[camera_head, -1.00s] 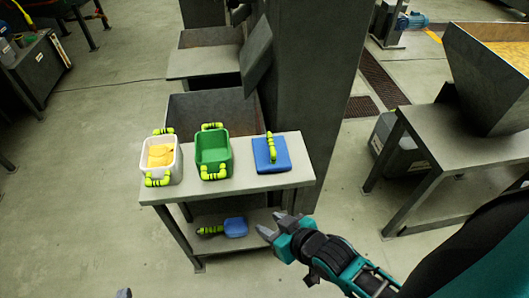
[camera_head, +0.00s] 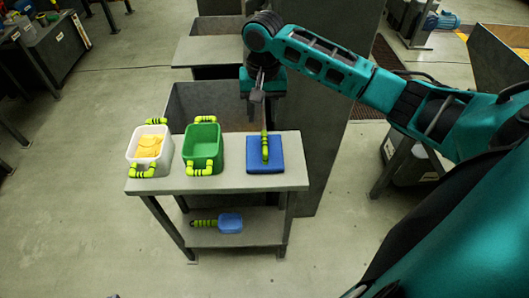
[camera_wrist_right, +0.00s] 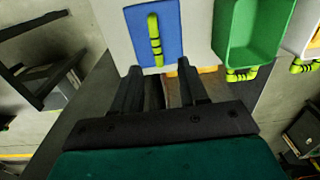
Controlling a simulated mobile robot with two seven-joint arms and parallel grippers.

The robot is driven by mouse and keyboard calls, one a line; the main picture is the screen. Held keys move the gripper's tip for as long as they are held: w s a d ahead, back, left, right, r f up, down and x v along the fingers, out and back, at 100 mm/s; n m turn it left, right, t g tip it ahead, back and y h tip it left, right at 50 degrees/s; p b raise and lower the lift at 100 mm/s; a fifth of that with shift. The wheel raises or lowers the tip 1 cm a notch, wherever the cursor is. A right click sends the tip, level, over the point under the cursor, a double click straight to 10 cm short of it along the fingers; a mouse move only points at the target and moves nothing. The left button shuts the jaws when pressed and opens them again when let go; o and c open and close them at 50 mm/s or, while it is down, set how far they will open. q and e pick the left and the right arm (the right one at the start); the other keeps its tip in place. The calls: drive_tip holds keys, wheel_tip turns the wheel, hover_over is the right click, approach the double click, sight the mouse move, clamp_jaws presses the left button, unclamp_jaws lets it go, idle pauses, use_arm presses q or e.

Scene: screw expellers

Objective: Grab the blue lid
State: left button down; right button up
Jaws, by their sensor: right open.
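The blue lid (camera_head: 282,160) is a flat square with a yellow-green and black handle (camera_head: 265,147) on top. It lies at the right end of the table's top. My right gripper (camera_head: 260,100) points down at the back of the table, above and behind the lid, apart from it. In the right wrist view my right gripper (camera_wrist_right: 160,72) is open and empty, its fingers short of the edge of the blue lid (camera_wrist_right: 134,30). A tiny grey tip (camera_head: 113,296) at the bottom edge seems to be my left gripper; the remainder is out of frame.
A green box (camera_head: 203,125) and a white box with yellow contents (camera_head: 134,143) stand left of the lid on the grey table (camera_head: 225,181). A blue-headed tool (camera_head: 230,223) lies on the lower shelf. A metal hopper (camera_head: 180,108) and a dark column (camera_head: 318,110) stand behind.

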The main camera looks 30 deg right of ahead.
sight(265, 140)
drive_tip(key=f, duration=0.2)
drive_tip(key=f+b, duration=0.1)
drive_tip(key=f, duration=0.4)
drive_tip(key=shift+d+f+b, duration=0.2)
drive_tip(key=shift+d+b, duration=0.15)
drive_tip(key=shift+b, duration=0.05)
wheel_tip(265, 140, down, 4)
drive_tip(key=shift+w+r+b, duration=0.1)
drive_tip(key=shift+b, duration=0.4)
drive_tip(key=shift+f, duration=0.35)
drive_tip(key=shift+d+f, duration=0.1)
use_arm(q)
drive_tip(key=shift+w+d+f, duration=0.15)
drive_tip(key=shift+f, duration=0.35)
drive_tip(key=shift+w+d+f, duration=0.1)
drive_tip(key=shift+f, duration=0.4)
use_arm(e)
clamp_jaws()
